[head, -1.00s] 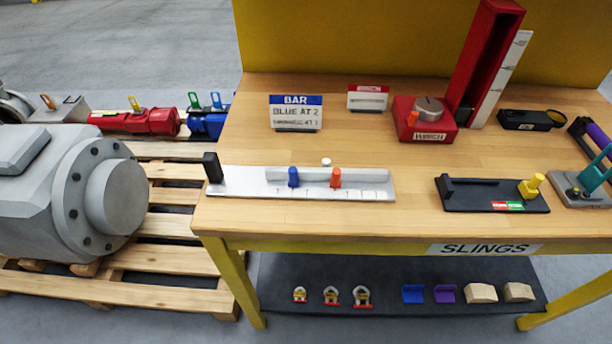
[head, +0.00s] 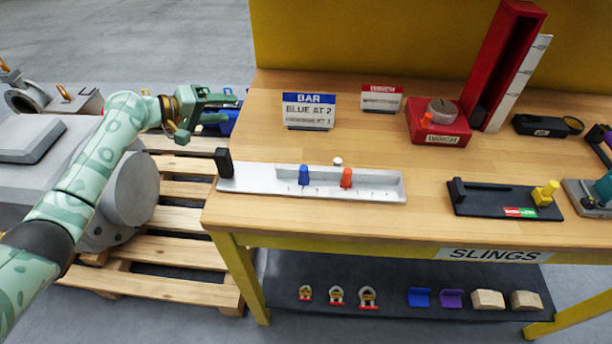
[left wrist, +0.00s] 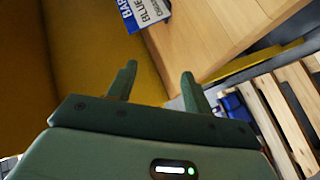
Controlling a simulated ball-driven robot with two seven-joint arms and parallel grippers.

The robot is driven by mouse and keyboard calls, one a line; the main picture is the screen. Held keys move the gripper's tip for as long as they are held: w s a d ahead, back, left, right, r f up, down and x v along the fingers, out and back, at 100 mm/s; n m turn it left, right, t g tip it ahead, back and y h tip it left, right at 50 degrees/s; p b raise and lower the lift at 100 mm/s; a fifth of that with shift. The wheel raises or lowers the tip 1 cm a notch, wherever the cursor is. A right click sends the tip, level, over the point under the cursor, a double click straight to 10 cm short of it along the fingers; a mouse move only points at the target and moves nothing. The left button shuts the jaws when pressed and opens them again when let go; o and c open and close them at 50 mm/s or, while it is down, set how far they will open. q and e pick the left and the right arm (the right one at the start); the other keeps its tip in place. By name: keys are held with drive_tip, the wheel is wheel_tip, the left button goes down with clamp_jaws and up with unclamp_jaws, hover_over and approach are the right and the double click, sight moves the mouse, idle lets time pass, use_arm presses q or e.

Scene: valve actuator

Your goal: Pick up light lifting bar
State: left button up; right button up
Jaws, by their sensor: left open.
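A black upright block (head: 224,162) stands at the tray's left end. My left gripper (head: 215,103) is left of the table's back left corner, apart from the bar. In the left wrist view the left gripper (left wrist: 158,82) is open and empty. My right gripper is not in view.
A sign reading BAR, BLUE AT 2 (head: 308,110) stands behind the tray. A red winch box (head: 438,125), a tall red holder (head: 500,60) and a black fixture (head: 490,200) stand to the right. A wooden pallet (head: 190,250) lies left of the table.

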use_arm(q)
drive_tip(key=s+d+r+m+g+h, duration=0.2)
drive_tip(key=s+d+r+m+g, duration=0.25)
drive_tip(key=d+r, duration=0.75)
drive_tip(key=g+y, duration=0.4)
drive_tip(key=y, duration=0.8)
approach(225, 163)
drive_tip(key=shift+w+a+f+n, duration=0.1)
drive_tip(key=shift+w+n, duration=0.15)
drive_tip(key=shift+w, duration=0.25)
drive_tip(key=shift+w+a+f+n, duration=0.15)
drive_tip(key=shift+w+n, duration=0.05)
drive_tip(key=shift+w, duration=0.3)
wheel_tip(225, 163, down, 6)
drive_tip(key=shift+a+r, duration=0.1)
drive_tip(key=shift+a, duration=0.05)
wheel_tip(225, 163, down, 6)
drive_tip(key=shift+r, duration=0.1)
clamp_jaws()
